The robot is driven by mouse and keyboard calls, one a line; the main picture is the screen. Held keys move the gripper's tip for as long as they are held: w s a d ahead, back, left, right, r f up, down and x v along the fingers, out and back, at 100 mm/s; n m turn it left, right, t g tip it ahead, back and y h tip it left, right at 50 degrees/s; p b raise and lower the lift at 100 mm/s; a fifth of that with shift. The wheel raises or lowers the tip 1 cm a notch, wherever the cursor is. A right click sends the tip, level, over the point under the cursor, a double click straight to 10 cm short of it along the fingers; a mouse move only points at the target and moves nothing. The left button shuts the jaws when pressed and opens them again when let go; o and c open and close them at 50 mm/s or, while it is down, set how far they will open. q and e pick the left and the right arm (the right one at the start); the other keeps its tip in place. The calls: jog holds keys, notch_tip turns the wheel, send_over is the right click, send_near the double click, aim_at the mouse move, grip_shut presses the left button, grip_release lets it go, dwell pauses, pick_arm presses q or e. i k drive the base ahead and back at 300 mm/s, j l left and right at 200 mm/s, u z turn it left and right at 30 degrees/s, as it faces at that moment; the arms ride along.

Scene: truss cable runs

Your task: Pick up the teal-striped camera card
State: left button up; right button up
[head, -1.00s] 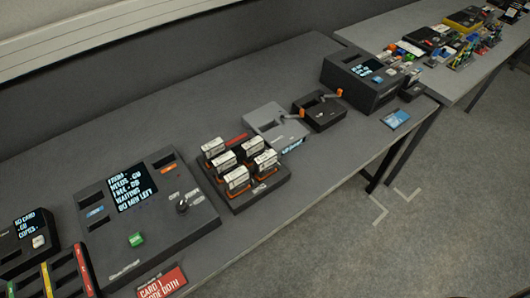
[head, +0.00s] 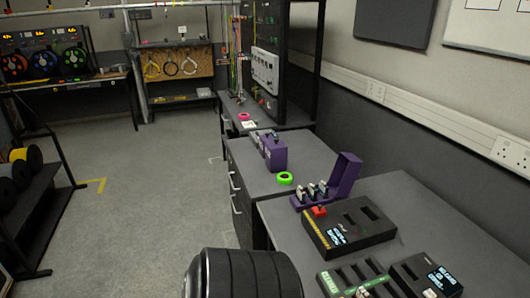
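I cannot make out a teal-striped camera card in the head view. The purple open case (head: 335,180) on the right-hand bench holds several small upright pieces (head: 316,190), too small to tell their stripes. A black and green slotted tray (head: 362,278) at the bottom right is cut off by the frame edge, and its contents are unclear. Neither of my grippers is in view.
A black device (head: 350,228) with a red button and small screen sits beside the case. Another screened device (head: 428,274) is at the lower right. A green tape ring (head: 285,178) and purple box (head: 275,153) are on the farther bench. The floor (head: 150,180) at left is clear.

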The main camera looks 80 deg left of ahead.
aim_at(312, 192)
jog(key=u, duration=2.15)
jog(key=l+u, duration=0.1)
jog(key=l, duration=0.15)
jog(key=z, duration=0.25)
jog(key=i+j+z, duration=0.1)
jog(key=z, duration=0.3)
jog(key=j+z, duration=0.4)
jog(key=i+j+z, duration=0.1)
jog(key=z, duration=0.25)
jog(key=j, duration=0.1)
